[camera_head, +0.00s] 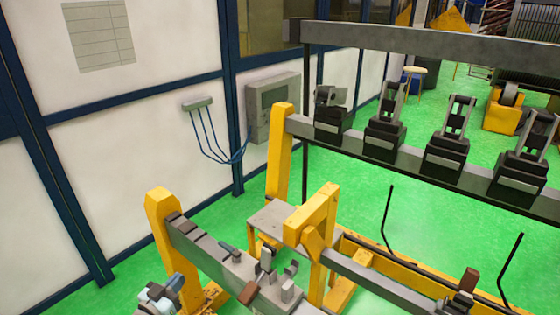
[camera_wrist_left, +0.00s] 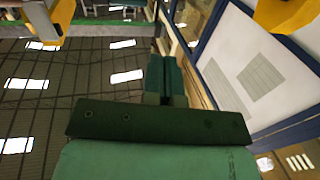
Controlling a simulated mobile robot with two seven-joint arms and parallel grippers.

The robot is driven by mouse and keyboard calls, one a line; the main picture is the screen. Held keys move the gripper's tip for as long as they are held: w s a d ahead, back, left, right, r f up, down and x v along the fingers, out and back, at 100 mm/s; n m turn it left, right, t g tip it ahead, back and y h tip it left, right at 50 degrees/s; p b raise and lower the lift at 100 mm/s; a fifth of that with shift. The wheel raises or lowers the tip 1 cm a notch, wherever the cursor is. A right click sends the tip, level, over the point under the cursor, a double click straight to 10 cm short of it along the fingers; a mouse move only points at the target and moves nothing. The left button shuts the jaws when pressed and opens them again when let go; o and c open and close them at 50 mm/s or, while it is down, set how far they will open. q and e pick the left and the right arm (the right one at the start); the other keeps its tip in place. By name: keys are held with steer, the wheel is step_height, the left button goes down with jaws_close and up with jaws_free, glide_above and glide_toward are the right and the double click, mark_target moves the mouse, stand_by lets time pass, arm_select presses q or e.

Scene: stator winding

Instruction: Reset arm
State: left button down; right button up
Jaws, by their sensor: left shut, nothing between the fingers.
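My left gripper (camera_head: 160,295) shows at the bottom left edge of the head view, only partly in frame. In the left wrist view its two dark green fingers (camera_wrist_left: 165,77) lie together, shut with nothing between them. It is beside the yellow post (camera_head: 165,235) of the near rail, apparently in free air; the exact gap to the post cannot be told. My right gripper is not in view.
A grey rail (camera_head: 225,262) carries small clamps and brown blocks. A farther rail (camera_head: 375,150) holds several black clamp units. A white panel wall (camera_head: 120,140) with a grey box (camera_head: 273,105) stands left. Green floor (camera_head: 345,200) shows between the frames.

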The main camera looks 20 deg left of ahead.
arm_select(q)
steer(key=s+d+f+g+p, duration=0.2)
steer(key=s+d+g, duration=0.1)
steer(key=s+d, duration=0.6)
steer(key=s+d+f+m+g+p, duration=0.1)
steer(key=s+d+g+p, duration=0.1)
steer(key=s+d, duration=0.8)
steer(key=shift+d+f+g+h, duration=0.35)
steer(key=shift+d+g, duration=0.55)
steer(key=shift+d, duration=0.3)
steer(key=shift+s, duration=0.1)
